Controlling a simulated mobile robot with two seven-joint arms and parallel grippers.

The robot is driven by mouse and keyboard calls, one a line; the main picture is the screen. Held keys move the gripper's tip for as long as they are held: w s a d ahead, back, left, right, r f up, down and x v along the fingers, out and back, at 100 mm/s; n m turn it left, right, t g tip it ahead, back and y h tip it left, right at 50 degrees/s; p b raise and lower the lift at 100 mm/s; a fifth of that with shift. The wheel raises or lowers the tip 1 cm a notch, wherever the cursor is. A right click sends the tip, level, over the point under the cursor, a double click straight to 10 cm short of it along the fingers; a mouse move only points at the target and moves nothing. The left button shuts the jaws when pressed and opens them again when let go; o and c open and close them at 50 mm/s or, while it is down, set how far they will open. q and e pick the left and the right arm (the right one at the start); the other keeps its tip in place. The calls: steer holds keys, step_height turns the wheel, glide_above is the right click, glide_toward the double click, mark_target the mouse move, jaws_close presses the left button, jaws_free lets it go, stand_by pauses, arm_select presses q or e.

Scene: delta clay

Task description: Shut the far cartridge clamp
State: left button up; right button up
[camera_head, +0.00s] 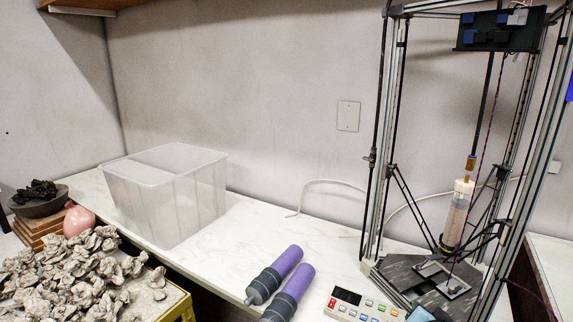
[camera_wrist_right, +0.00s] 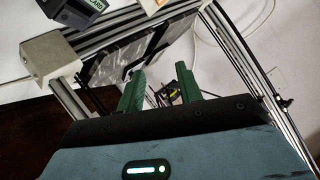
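The delta clay printer (camera_head: 384,130) stands at the right of the head view, with an upright clay cartridge (camera_head: 459,213) inside its frame. A dark band circles the cartridge near its bottom; I cannot tell which part is the far clamp or whether it is open. My right gripper (camera_wrist_right: 160,69) shows in the right wrist view with its two green fingers apart and nothing held between them. Beyond the fingers are small dark and yellowish parts and the printer's metal frame (camera_wrist_right: 240,75). My left gripper is not in view.
Two purple-and-grey cartridges (camera_head: 284,272) lie on the white counter beside a button control box (camera_head: 361,305). A clear plastic bin (camera_head: 190,200) stands at the back left. Crumpled clay lumps (camera_head: 75,265) fill the lower left. The printer's rods and posts crowd the space around the cartridge.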

steer(key=s+f+n, duration=0.1)
steer(key=s+f, duration=0.1)
steer(key=s+a+f+n, duration=0.1)
steer(key=s+f, duration=0.1)
steer(key=s+a+f+y, duration=0.1)
steer(key=s+f, duration=0.1)
steer(key=s, duration=0.1)
steer(key=shift+a+f+n+g, duration=0.2)
steer(key=shift+a+n+g, duration=0.1)
steer(key=shift+n, duration=0.1)
steer(key=s+a+f+n+g+y, duration=0.1)
steer(key=s+a+f+n, duration=0.2)
steer(key=s, duration=0.8)
steer(key=s+a+f+n+g+y, duration=0.1)
steer(key=s+a, duration=0.4)
steer(key=s, duration=0.7)
steer(key=s+a+f+n+y+p, duration=0.1)
steer(key=s+a+f+n+y, duration=0.2)
steer(key=s+f, duration=0.3)
steer(key=s+a+n, duration=0.1)
steer(key=s, duration=0.4)
steer(key=shift+s+a+n+g, duration=0.25)
steer(key=shift+n+g, duration=0.05)
steer(key=shift+g, duration=0.1)
steer(key=shift+o, duration=0.3)
steer(key=shift+f, duration=0.1)
steer(key=shift+d, duration=0.1)
